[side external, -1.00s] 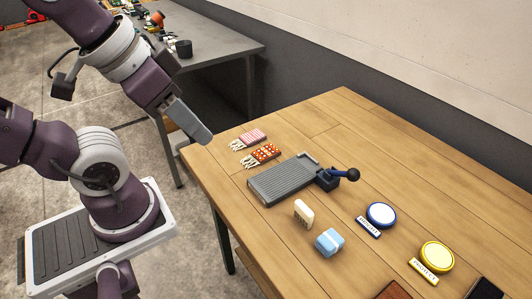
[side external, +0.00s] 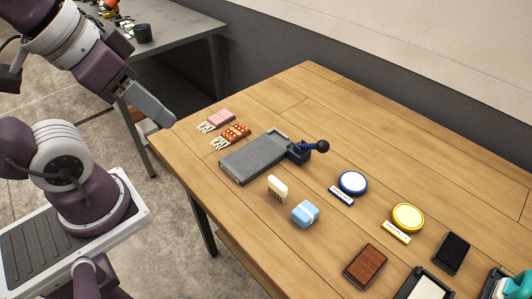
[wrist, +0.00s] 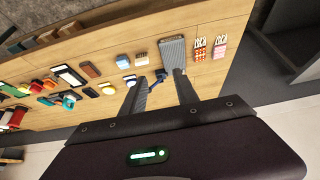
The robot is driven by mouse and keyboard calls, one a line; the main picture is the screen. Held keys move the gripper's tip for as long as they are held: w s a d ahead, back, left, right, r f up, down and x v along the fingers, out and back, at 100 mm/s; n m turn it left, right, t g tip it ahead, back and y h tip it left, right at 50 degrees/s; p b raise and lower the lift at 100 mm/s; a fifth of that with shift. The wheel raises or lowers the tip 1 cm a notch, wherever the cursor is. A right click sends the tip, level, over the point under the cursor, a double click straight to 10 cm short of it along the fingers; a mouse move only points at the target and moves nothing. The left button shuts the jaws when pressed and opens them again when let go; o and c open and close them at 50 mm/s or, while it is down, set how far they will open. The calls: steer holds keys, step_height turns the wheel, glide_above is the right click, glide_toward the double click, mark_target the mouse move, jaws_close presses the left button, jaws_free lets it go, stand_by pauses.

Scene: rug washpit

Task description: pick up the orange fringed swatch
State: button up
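The orange fringed swatch (side external: 236,131) lies flat near the left end of the wooden table, with light spots and a white fringe toward the left. In the wrist view the orange swatch (wrist: 200,52) is at the upper right, beyond my right finger. My gripper (side external: 168,121) is up and to the left of it, near the table's left corner and apart from it. In the wrist view my gripper (wrist: 160,74) shows two separated fingers with nothing held between them.
A pink striped fringed swatch (side external: 221,117) lies just behind the orange one. A grey ribbed board (side external: 252,162) with a blue-knobbed lever (side external: 311,148) is close on its right. A cream brush (side external: 277,187), a blue block (side external: 305,213) and round pads stand farther right.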

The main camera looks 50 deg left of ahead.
stand_by(0.3)
steer(key=o, duration=1.4)
steer(key=shift+c, duration=0.2)
steer(key=m+g+y, duration=0.2)
steer(key=m+g, duration=0.3)
steer(key=m, duration=1.1)
glide_above(235, 131)
steer(key=d, duration=0.2)
step_height(235, 131, down, 19)
steer(key=shift+s+r, duration=0.15)
steer(key=shift+s, duration=0.05)
steer(key=shift+m+g, duration=0.3)
steer(key=shift+m, duration=0.4)
steer(key=f, duration=0.3)
steer(key=a+f, duration=0.1)
steer(key=f, duration=0.5)
steer(key=shift+w+a+f, duration=0.25)
steer(key=shift+a+f, duration=0.1)
steer(key=shift+f, duration=0.05)
steer(key=shift+c, duration=0.2)
